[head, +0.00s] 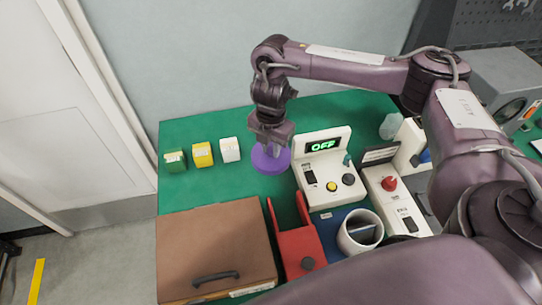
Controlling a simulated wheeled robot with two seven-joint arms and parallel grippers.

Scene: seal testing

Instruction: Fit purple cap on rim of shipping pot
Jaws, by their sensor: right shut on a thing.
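The purple cap (270,161) is a round disc at the middle of the green table, left of the white box with the OFF display. My right gripper (271,143) points down from above and is shut on the cap's upper part. The fingertips are small and partly hidden. I cannot tell whether the cap is touching something below it or held just above the table. I cannot surely tell which vessel is the shipping pot; an open white round pot (346,235) stands at the front right with something inside. My left gripper is not in view.
Green, yellow and white small blocks (202,154) stand at the left on the green table (185,190). A brown lidded box (215,245), a red forked holder (293,240), the OFF display box (325,170) and a red-knobbed box (395,200) crowd the front and right. A pale translucent jar (390,126) stands behind.

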